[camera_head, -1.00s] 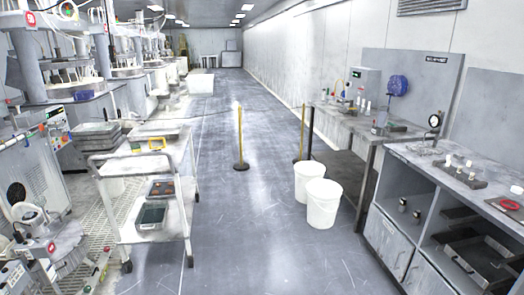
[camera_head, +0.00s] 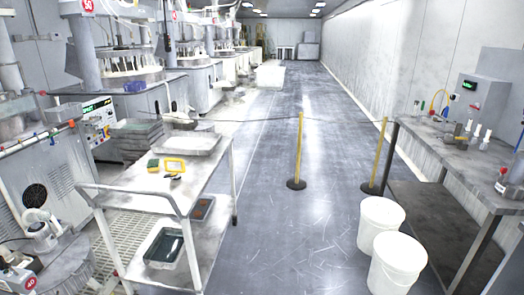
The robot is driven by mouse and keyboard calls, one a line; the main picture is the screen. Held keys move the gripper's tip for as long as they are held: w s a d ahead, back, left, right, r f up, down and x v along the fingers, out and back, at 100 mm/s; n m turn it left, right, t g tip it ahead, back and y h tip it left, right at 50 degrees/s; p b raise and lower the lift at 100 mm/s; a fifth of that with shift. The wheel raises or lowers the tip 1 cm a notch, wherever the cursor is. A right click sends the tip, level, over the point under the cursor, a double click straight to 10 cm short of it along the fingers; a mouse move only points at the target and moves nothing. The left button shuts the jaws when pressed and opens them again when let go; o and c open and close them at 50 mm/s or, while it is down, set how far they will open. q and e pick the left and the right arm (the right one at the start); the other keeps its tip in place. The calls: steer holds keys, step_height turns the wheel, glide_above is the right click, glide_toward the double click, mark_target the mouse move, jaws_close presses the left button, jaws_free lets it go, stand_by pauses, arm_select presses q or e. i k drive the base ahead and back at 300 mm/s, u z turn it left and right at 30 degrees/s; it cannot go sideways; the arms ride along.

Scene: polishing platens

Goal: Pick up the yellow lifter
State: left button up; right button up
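A yellow frame-shaped piece with an open middle (camera_head: 175,164), which looks like the yellow lifter, lies on the top shelf of the white cart (camera_head: 203,178). A small yellow and dark green block (camera_head: 153,165) lies just left of it. A small yellow and dark item (camera_head: 173,177) lies in front of the frame, too small to make out. Neither of my grippers shows in this view, so I cannot see whether they are open or shut.
A grey tray (camera_head: 190,144) sits at the cart's far end; a dark bin (camera_head: 164,249) is on its lower shelf. Polishing machines line the left. Yellow posts (camera_head: 299,152), white buckets (camera_head: 396,264) and a workbench (camera_head: 440,143) stand right.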

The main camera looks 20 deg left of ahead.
mark_target(183, 170)
steer(key=i, duration=1.55)
steer(key=u, duration=2.1)
steer(key=i, duration=1.15)
steer(key=z, duration=0.05)
